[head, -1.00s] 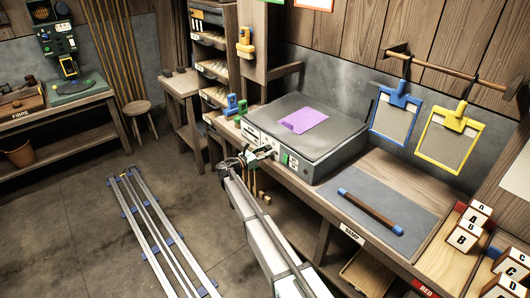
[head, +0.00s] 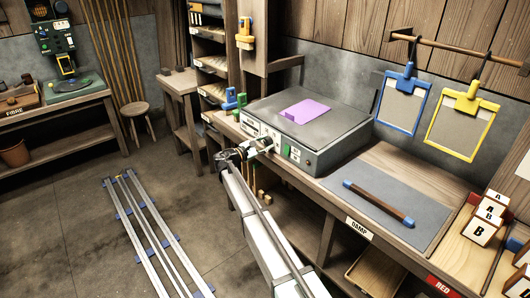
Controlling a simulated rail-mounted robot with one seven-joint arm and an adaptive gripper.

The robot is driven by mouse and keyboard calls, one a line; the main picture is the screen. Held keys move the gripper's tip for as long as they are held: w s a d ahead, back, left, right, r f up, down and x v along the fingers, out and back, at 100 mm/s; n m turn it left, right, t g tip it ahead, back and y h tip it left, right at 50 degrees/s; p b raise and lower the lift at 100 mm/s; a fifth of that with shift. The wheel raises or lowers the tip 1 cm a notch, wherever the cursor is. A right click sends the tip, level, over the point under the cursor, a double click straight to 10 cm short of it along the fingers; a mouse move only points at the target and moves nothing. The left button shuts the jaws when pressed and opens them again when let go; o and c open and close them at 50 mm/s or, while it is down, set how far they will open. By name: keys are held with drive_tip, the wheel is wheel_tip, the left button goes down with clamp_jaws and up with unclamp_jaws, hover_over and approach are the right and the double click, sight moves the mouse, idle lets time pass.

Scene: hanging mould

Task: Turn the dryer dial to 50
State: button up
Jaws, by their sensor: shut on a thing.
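The dryer (head: 340,128) is a grey flat-topped box on the bench, with a purple sheet (head: 305,109) lying on its lid. Its pale front panel (head: 250,126) carries small markings and a green-marked part (head: 292,152) on the right. My gripper (head: 264,144) is at the middle of this front, shut on the dial. The fingers hide most of the dial, so its pointer and the number it is at cannot be read.
A dark mat with a blue-ended wooden roller (head: 377,204) lies right of the dryer. Blue (head: 403,102) and yellow (head: 460,122) framed moulds hang from a rail. Lettered blocks (head: 485,220) stand at the right. Green and blue items (head: 235,100) sit left of the dryer. Metal floor rails (head: 150,235) run at lower left.

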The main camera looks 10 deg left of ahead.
drive_tip(key=m+b, duration=0.3)
drive_tip(key=shift+f, duration=0.15)
drive_tip(key=shift+m+b, duration=0.8)
drive_tip(key=shift+b, duration=0.15)
drive_tip(key=shift+r, duration=0.2)
drive_tip(key=o, duration=1.1)
drive_tip(key=shift+d, duration=0.15)
drive_tip(key=shift+o, duration=0.2)
drive_tip(key=v, duration=1.2)
